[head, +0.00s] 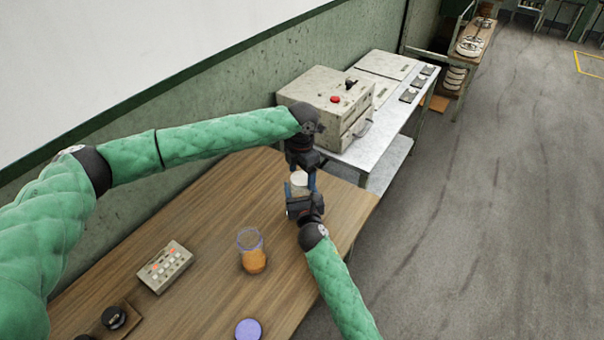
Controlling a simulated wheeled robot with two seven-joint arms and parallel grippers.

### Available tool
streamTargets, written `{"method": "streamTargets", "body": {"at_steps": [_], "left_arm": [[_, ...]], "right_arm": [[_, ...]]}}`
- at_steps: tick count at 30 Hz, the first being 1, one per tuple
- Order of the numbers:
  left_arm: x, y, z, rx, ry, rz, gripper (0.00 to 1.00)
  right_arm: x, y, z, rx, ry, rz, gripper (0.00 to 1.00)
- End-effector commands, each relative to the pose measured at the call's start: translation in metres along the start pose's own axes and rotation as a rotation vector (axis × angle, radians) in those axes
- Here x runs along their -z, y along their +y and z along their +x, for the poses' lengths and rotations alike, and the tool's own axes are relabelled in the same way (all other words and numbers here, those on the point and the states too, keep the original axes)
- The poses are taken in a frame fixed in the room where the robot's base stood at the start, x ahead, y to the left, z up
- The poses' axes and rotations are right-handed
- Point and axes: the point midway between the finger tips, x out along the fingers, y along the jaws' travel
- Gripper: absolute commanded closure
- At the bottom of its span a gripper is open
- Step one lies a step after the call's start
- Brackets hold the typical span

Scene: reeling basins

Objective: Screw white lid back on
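A small jar with a white lid (299,178) on top is near the table's far right corner, mostly hidden between my two grippers. My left gripper (306,177) points down from above, with a blue finger close beside the lid on its right. My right gripper (298,201) reaches in from below in the picture and is at the jar's body. The fingers' contact with the lid and jar is hidden, and I cannot tell whether the lid is seated.
A clear jar with orange contents (252,259) stands on the wooden table (205,240). A purple lid (248,330) lies at the near edge. A button box (165,267) is to the left. A beige machine (318,94) stands on a metal table behind the grippers.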

Motion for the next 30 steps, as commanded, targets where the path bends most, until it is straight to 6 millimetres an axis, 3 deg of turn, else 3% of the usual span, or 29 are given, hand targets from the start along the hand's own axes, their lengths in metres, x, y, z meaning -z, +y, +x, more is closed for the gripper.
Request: {"method": "streamTargets", "body": {"at_steps": [11,22,30], "left_arm": [[0.000,-0.002,-0.002,0.002,0.001,0.001,0.22],[0.000,-0.002,-0.040,0.003,0.000,0.002,0.22],[0.000,-0.002,-0.043,0.003,0.002,0.002,0.22]], "right_arm": [[0.001,0.000,0.000,0.000,0.001,0.000,1.00],[0.001,0.000,0.000,0.000,0.001,0.000,1.00],[0.001,0.000,0.000,0.000,0.001,0.000,1.00]]}}
